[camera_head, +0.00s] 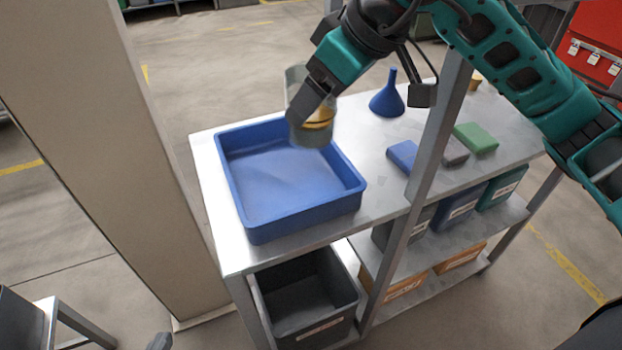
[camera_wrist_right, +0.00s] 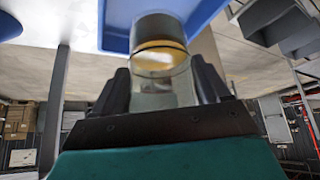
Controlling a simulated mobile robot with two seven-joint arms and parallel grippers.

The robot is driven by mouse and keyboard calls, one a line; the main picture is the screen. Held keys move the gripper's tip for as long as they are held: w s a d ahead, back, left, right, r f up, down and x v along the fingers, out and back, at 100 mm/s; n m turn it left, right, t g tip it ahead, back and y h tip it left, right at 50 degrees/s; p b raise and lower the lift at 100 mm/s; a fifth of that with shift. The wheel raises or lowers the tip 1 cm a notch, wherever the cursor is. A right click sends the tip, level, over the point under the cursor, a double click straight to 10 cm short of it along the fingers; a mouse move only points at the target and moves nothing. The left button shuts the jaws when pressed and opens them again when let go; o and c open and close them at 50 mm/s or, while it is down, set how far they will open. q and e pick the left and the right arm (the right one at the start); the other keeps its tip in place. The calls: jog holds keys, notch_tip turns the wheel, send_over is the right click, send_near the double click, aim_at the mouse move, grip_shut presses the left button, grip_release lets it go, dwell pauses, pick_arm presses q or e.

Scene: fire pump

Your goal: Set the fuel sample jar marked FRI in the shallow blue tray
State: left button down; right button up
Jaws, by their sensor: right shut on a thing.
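My right gripper (camera_head: 312,105) is shut on a clear jar (camera_head: 318,128) with amber fuel in it. The jar also shows between the fingers in the right wrist view (camera_wrist_right: 161,62). No day mark is readable on it. The shallow blue tray (camera_head: 262,231) stands at the left end of the bench and looks empty. In the head view the jar appears over the tray's back right corner, tilted, with its lower end near the rim. I cannot tell its exact height above the tray. My left gripper is not clearly seen.
A blue funnel (camera_head: 388,101), a blue block (camera_head: 402,155), a grey block (camera_head: 454,151) and a green block (camera_head: 476,138) are on the bench (camera_head: 375,205). A grey upright (camera_head: 436,140) rises at its front edge. Bins (camera_head: 305,296) fill the lower shelves. A beige column (camera_head: 105,130) stands left.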

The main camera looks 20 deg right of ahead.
notch_tip(320, 180, down, 12)
jog(key=b, duration=0.6)
jog(key=shift+f+b, duration=0.25)
jog(key=shift+b, duration=0.1)
jog(key=shift+f, duration=0.25)
jog(key=shift+r, duration=0.1)
jog(key=o, duration=1.4)
jog(key=shift+c, duration=0.2)
